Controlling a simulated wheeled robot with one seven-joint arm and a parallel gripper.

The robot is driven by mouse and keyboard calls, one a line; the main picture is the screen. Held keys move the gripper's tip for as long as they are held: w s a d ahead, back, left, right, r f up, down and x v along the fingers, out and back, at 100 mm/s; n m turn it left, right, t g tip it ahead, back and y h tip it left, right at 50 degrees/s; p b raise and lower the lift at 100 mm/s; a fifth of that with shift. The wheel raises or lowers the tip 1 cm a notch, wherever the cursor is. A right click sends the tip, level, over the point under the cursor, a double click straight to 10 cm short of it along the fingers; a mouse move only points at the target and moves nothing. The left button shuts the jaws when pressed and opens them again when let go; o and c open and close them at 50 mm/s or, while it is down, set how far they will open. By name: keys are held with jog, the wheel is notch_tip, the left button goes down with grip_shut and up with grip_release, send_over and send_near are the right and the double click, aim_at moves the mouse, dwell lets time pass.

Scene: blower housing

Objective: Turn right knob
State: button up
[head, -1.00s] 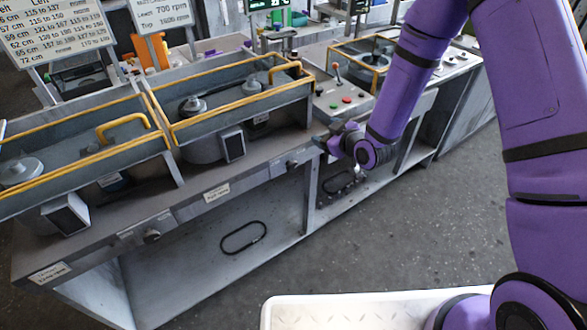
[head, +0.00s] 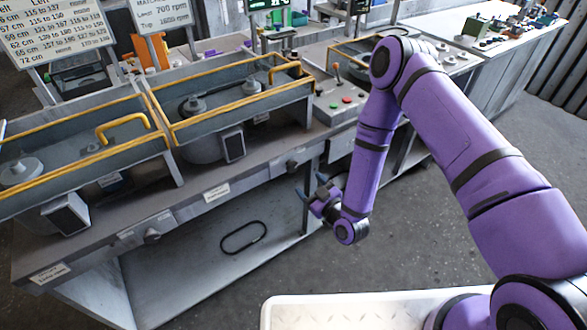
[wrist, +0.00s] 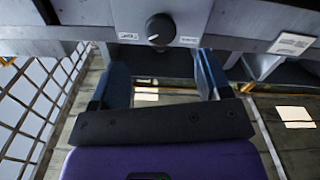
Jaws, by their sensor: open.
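The right knob (head: 291,166) is a small dark dial on a grey plate on the front edge of the bench. A similar left knob (head: 152,236) sits farther left on the same edge. My gripper (head: 312,188) is open and empty, in front of and slightly below the right knob, apart from it. In the wrist view a round black knob (wrist: 160,30) with a light pointer line shows on a grey plate, beyond and between the open fingers (wrist: 162,76). It appears to be the right knob. Nothing hides it there.
White labels (head: 217,192) lie along the bench edge. Yellow-railed blower housings (head: 215,115) stand on top. A control box (head: 345,100) with a lever and buttons is at right. A black belt (head: 243,237) lies on the lower shelf (head: 190,270). The floor in front is clear.

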aim_at(294, 169)
jog(key=x, duration=0.9)
jog(key=c, duration=0.9)
